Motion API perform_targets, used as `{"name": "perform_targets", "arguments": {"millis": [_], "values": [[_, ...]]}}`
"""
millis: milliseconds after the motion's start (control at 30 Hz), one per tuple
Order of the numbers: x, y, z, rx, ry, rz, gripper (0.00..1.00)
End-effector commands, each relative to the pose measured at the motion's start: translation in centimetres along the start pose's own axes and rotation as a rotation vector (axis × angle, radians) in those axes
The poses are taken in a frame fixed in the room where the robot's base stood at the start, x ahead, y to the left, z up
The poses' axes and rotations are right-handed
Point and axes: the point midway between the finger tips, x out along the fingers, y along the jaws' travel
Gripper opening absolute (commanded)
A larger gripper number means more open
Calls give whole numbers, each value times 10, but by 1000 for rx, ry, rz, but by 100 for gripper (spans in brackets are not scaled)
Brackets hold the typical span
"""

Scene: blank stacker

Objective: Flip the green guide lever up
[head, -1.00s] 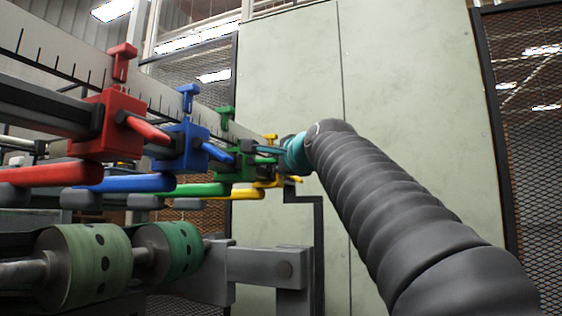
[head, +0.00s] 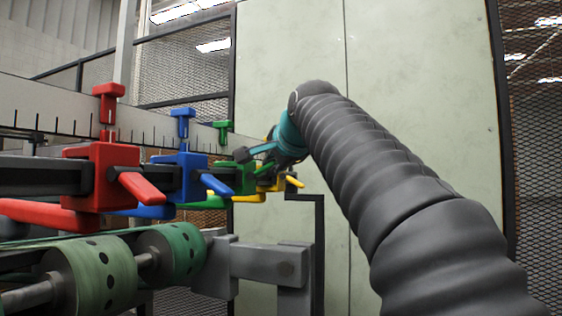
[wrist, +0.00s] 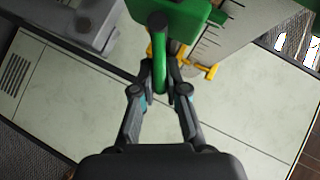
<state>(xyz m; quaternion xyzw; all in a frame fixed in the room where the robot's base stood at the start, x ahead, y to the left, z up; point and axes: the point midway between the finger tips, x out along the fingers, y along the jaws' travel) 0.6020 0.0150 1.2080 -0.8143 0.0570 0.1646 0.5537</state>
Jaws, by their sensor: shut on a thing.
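The green guide (head: 246,178) sits on the rail between the blue and yellow guides. Its green lever (wrist: 161,62) shows in the wrist view as a rounded bar running down from the green block (wrist: 182,18). My gripper (wrist: 164,80) has its two fingers closed around the lower part of this lever. In the head view my gripper (head: 256,151) is beside the green guide and partly covers it. Only a small piece of the green lever (head: 264,168) shows there, so its exact tilt is hard to tell.
The red guide (head: 100,178) and blue guide (head: 181,176) stand nearer on the rail, their levers pointing down to the right. The yellow guide (head: 276,184) is just beyond. A pale panel (head: 290,60) stands behind.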

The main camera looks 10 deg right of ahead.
Motion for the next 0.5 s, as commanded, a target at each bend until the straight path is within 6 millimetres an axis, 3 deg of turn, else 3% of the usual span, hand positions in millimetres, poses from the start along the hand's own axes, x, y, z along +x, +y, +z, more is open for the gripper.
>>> {"name": "perform_targets", "arguments": {"millis": [500], "values": [[3, 0, 3, -33, -8, 40, 0]]}}
